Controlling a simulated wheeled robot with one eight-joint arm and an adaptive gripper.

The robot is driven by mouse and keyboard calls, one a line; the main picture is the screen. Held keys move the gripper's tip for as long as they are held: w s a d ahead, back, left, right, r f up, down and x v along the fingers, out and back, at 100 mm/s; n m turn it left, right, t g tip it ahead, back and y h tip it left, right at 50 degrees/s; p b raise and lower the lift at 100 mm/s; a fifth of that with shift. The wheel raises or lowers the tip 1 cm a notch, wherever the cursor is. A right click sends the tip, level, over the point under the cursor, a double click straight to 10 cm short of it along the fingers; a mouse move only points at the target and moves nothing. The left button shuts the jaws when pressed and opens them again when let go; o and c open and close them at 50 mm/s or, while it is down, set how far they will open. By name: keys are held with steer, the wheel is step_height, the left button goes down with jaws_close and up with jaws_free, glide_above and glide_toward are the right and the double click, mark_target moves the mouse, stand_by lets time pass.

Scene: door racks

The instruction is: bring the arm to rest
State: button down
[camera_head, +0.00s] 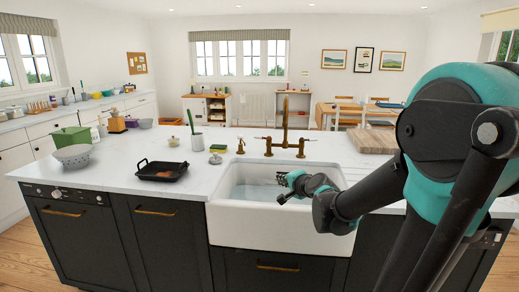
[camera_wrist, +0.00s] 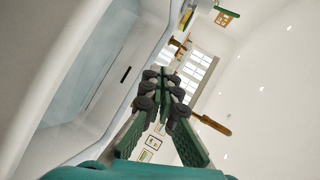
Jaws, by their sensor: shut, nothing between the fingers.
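My gripper (camera_head: 286,188) is at the end of my arm, which reaches in from the right in the head view. It is in front of the white sink (camera_head: 240,212), near the basin's opening. In the wrist view my gripper (camera_wrist: 163,75) shows with its fingers together and nothing between them. The white sink (camera_wrist: 30,70) fills the left side of that tilted view. I cannot tell the exact gap between the gripper and the sink's front wall.
A brass tap (camera_head: 285,130) stands behind the sink. A black pan (camera_head: 161,171), a colander (camera_head: 74,155) and a green box (camera_head: 71,138) are on the white counter (camera_head: 110,185) to the left. A wooden board (camera_head: 374,141) lies to the right, partly behind my arm.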

steer(key=s+d+f+n+g+h, duration=0.3)
steer(key=s+f, duration=0.6)
steer(key=s, duration=0.3)
steer(key=s+d+f+n+g+h, duration=0.2)
steer(key=s+d+f+n+g, duration=0.4)
steer(key=s+f, duration=0.4)
steer(key=s+d+n, duration=0.1)
steer(key=s+d, duration=0.1)
steer(key=s, duration=0.1)
steer(key=shift+s+d+f+n+h, duration=0.2)
steer(key=shift+d+f+n+h, duration=0.05)
steer(key=shift+n+h, duration=0.15)
